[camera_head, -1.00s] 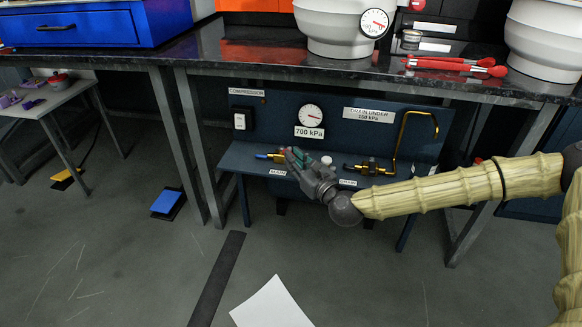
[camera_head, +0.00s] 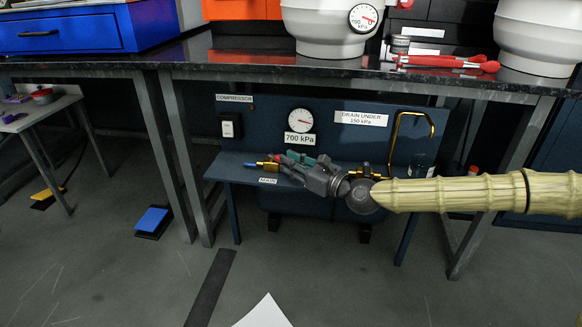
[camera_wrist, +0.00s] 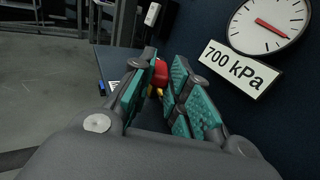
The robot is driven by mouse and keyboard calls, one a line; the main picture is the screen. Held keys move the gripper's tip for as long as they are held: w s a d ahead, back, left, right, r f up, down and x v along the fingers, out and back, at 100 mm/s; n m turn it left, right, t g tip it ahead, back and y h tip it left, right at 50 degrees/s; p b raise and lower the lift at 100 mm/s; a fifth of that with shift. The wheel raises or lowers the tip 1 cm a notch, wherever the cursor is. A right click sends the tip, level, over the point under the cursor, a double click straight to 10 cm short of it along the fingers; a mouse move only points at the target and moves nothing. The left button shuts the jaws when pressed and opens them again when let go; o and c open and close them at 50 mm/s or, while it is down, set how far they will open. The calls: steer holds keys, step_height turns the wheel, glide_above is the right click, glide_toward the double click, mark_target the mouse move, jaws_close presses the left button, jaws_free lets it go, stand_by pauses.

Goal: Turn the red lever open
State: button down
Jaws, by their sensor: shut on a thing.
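The red lever (camera_wrist: 160,74) shows in the wrist view between the teal-padded fingers of my gripper (camera_wrist: 158,92). The fingers are shut on it, and they hide part of it. A bit of brass shows just below it. In the head view my gripper (camera_head: 284,164) is at the brass main valve (camera_head: 267,166), above the MAIN label (camera_head: 268,181) on the blue shelf. The lever is mostly hidden there by my fingers.
A gauge (camera_head: 300,121) and a 700 kPa sign (camera_head: 300,139) are on the panel behind my gripper. A bent brass drain pipe (camera_head: 431,130) stands to the right. The dark bench top (camera_head: 230,62) overhangs the panel. Blue (camera_head: 152,219) and yellow pedals are on the floor.

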stand_by(0.3)
steer(key=c, duration=1.4)
jaws_free()
steer(key=shift+o, duration=0.2)
steer(key=shift+s+r+m+t+h+p, duration=0.1)
steer(key=shift+r+m+t+h+p, duration=0.25)
steer(key=shift+p, duration=0.5)
